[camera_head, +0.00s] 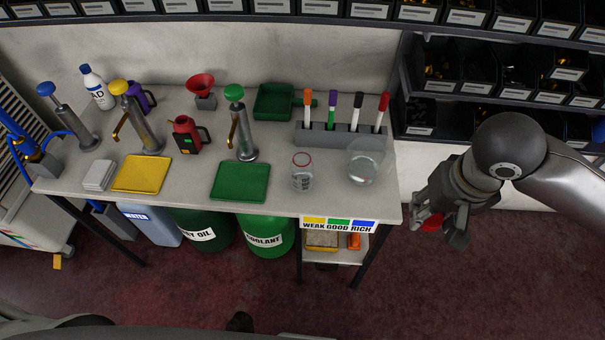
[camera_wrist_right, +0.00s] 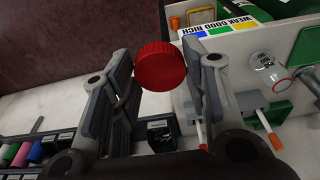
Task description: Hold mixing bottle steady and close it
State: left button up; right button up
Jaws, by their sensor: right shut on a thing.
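The mixing bottle (camera_head: 302,174) is a small clear bottle with markings and a red ring at its open top. It stands upright near the table's front edge, right of the green tray. It also shows in the right wrist view (camera_wrist_right: 265,70). My right gripper (camera_head: 437,228) is shut on a red round cap (camera_wrist_right: 160,67), seen between its fingers in the wrist view. It holds the cap off the table's right end, well away from the bottle. My left gripper is not in view, and nothing is holding the bottle.
A clear round vessel (camera_head: 363,167) stands right of the bottle. Behind is a grey rack (camera_head: 340,137) with several markers. The green tray (camera_head: 240,181) and a hand pump (camera_head: 242,135) are to the left. Shelves of bins (camera_head: 470,85) stand behind my right arm.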

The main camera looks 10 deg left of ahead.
aim_at(301, 165)
jog(key=i+l, duration=0.1)
jog(key=l, duration=0.25)
jog(key=i+l, duration=0.15)
jog(key=l, duration=0.15)
jog(key=i+l, duration=0.1)
jog(key=l, duration=0.25)
jog(key=i+l, duration=0.15)
jog(key=l, duration=0.2)
jog(key=u, duration=1.25)
